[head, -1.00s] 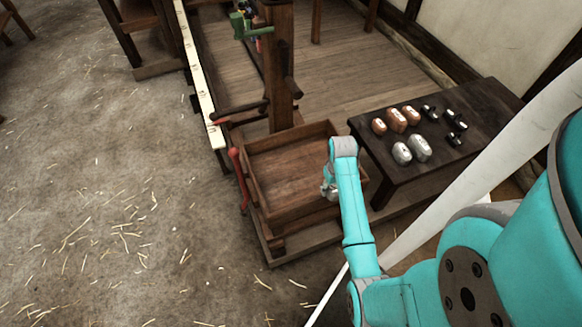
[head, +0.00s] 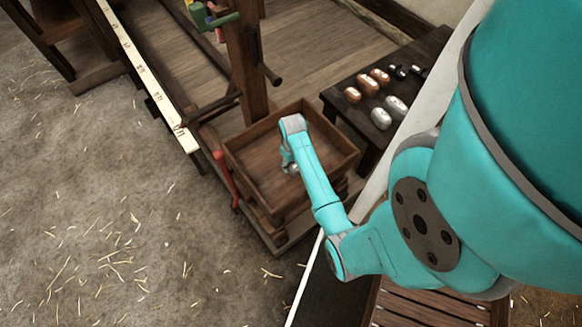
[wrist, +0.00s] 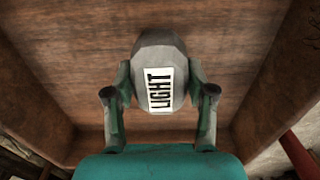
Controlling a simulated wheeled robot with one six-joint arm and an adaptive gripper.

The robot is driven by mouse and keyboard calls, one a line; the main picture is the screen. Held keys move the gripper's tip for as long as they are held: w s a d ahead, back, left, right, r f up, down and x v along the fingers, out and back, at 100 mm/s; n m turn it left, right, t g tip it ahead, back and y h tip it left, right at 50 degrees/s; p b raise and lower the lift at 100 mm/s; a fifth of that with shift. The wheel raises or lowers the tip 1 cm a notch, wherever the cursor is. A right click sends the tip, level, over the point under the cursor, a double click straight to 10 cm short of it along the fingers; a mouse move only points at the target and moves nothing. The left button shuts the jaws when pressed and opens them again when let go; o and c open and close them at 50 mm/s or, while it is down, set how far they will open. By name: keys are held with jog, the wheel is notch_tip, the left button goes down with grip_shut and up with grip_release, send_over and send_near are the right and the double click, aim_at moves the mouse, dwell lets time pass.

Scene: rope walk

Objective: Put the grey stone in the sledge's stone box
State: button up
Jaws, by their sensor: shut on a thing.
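My gripper (wrist: 160,100) is shut on a grey stone (wrist: 160,48) with a white label reading "LIGHT", one finger on each side of it. The sledge's wooden stone box (head: 240,163) is an open tray, and its walls also show in the wrist view (wrist: 37,95). The stone is over the box floor, within the walls as seen from above. I cannot tell whether it touches the floor. In the head view my gripper (head: 290,168) is over the box's middle, and my wrist hides most of the stone.
A dark table (head: 337,97) to the right of the box holds copper-coloured stones (head: 367,84), two silver-grey stones (head: 388,112) and small black pieces. A red lever (head: 225,175) stands at the box's left side. A wooden post (head: 247,70) rises behind it. Straw-strewn floor lies left.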

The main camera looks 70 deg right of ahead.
aim_at(292, 169)
jog(key=shift+f, duration=2.25)
jog(key=o, duration=1.5)
jog(key=shift+f, duration=0.1)
jog(key=shift+c, duration=0.2)
notch_tip(292, 169, up, 12)
jog(key=shift+r, duration=0.15)
